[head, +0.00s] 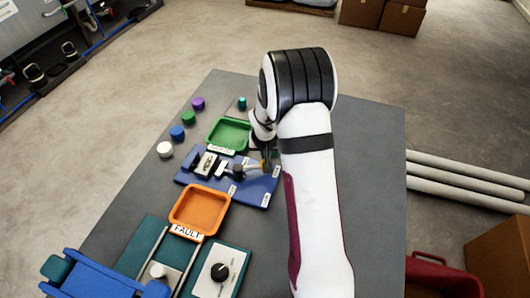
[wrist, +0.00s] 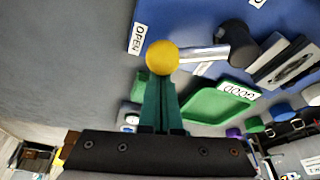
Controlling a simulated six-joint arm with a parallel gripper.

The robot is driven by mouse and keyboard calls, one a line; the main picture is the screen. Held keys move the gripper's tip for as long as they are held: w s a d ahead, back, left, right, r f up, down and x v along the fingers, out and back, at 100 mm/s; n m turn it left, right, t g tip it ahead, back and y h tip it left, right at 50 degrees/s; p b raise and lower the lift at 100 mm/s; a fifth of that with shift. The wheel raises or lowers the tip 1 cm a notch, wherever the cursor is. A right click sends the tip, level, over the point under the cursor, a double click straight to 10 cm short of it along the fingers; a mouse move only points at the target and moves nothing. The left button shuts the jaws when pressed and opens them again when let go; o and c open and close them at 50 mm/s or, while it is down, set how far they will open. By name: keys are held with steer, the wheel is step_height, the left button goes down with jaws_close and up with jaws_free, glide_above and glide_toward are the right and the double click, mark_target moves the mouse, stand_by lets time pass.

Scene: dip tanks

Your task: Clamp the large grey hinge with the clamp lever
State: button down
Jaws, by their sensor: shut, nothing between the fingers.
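The clamp lever has a yellow ball knob (wrist: 162,57) and a metal rod (wrist: 203,53) running to a black pivot (wrist: 237,42). The knob is near the OPEN label (wrist: 137,39). My gripper (wrist: 160,80) is shut and empty, its teal fingertips right at the knob; I cannot tell whether they touch. In the head view my gripper (head: 266,155) is partly hidden by my arm, at the right part of the blue clamp board (head: 255,187). The grey hinge (wrist: 285,62) lies flat beyond the pivot; it also shows in the head view (head: 207,163).
A green GOOD tray (head: 230,133) is behind the board, and an orange FAULT tray (head: 200,209) is in front. Several coloured knobs or caps (head: 177,132) stand at left. A dial box (head: 218,270) is at the front. The table's right side (head: 375,170) is clear.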

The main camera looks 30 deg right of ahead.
steer(key=m, duration=0.1)
steer(key=s+m, duration=0.2)
steer(key=shift+s+a+g+h, duration=0.2)
steer(key=shift+a+g+h, duration=0.1)
steer(key=shift+h, duration=0.1)
steer(key=s+m, duration=0.1)
steer(key=s+a+m+g, duration=0.1)
steer(key=m, duration=0.1)
steer(key=shift+s+m+h, duration=0.25)
steer(key=shift+m+h, duration=0.05)
steer(key=s+a+m, duration=0.1)
steer(key=s+m+g, duration=0.1)
steer(key=m, duration=0.1)
steer(key=shift+a, duration=0.4)
steer(key=shift+s+a+m+g, duration=0.25)
steer(key=shift+a+m, duration=0.25)
steer(key=shift+m, duration=0.35)
steer(key=shift+s+a+m+g, duration=0.15)
steer(key=shift+s+a+m, duration=0.25)
steer(key=shift+m, duration=0.45)
steer(key=shift+w+a, duration=0.1)
steer(key=d, duration=0.4)
steer(key=shift+d+f, duration=0.1)
steer(key=shift+f, duration=0.15)
steer(key=v, duration=0.9)
steer(key=shift+a+r, duration=0.3)
steer(key=shift+a, duration=0.1)
